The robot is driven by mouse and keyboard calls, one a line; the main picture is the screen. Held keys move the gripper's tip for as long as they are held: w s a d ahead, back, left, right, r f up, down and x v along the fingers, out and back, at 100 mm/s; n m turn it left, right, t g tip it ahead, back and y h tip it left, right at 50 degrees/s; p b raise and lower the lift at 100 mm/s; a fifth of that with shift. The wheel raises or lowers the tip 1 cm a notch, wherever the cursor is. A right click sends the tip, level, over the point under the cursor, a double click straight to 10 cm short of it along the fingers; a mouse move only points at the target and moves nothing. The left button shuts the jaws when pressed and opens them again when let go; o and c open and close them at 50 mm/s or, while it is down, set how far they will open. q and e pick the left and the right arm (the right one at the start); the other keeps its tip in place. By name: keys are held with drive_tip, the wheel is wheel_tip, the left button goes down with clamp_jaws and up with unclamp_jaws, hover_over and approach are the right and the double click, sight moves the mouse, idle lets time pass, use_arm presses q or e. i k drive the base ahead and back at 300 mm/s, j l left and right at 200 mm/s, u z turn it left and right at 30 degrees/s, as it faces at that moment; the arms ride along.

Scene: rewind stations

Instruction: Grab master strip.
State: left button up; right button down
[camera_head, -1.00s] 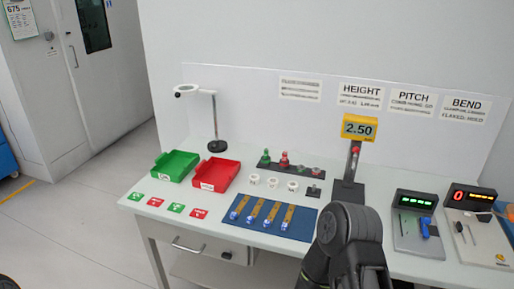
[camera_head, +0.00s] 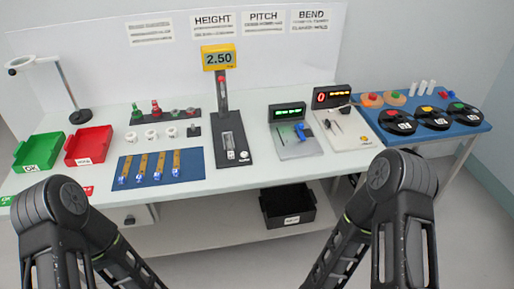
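Several gold strips with blue ends (camera_head: 158,167) lie side by side on a dark blue mat (camera_head: 196,157) on the white table. I cannot tell which of them, if any, is the master strip; no label for it is readable. My two black arms rise from the bottom edge at left and right, in front of the table. Only their links show. Both grippers are outside the view, and nothing on the table is touched by the visible arm parts.
Left are a green tray (camera_head: 39,151), a red tray (camera_head: 89,146) and a magnifier stand (camera_head: 80,115). Right of the mat are a height gauge reading 2.50 (camera_head: 219,58), a pitch station (camera_head: 296,140), a bend station (camera_head: 350,128) and a blue side table (camera_head: 467,128). A black bin (camera_head: 288,207) sits below.

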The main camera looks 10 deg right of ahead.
sight(230, 153)
drive_tip(key=i+l+z, duration=0.1)
drive_tip(key=z, duration=0.25)
drive_tip(key=i+z, duration=0.2)
drive_tip(key=z, duration=0.15)
drive_tip(key=i+z, duration=0.15)
drive_tip(key=z, duration=0.2)
